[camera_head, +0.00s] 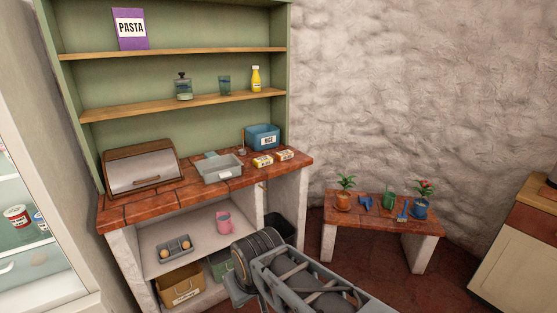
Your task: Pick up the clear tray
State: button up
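A pale grey, see-through-looking tray (222,176) sits on the red-tiled counter, right of the bread box. It looks like the clear tray. A small greyish item lies against its back edge; I cannot tell whether it is part of the tray. My arm shows at the bottom middle, in front of and below the counter, well apart from the tray. My gripper's fingers cannot be made out.
On the counter (130,207) stand a bread box (145,168), a blue rice bin (262,137) and small yellow-and-white boxes (263,161). The shelf below holds an egg tray (174,249) and pink mug (223,222). A low bench (388,219) with plants stands right.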

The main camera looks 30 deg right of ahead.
aim_at(214, 169)
jog(key=z, duration=0.7)
jog(key=i, duration=1.3)
jog(key=z, duration=0.3)
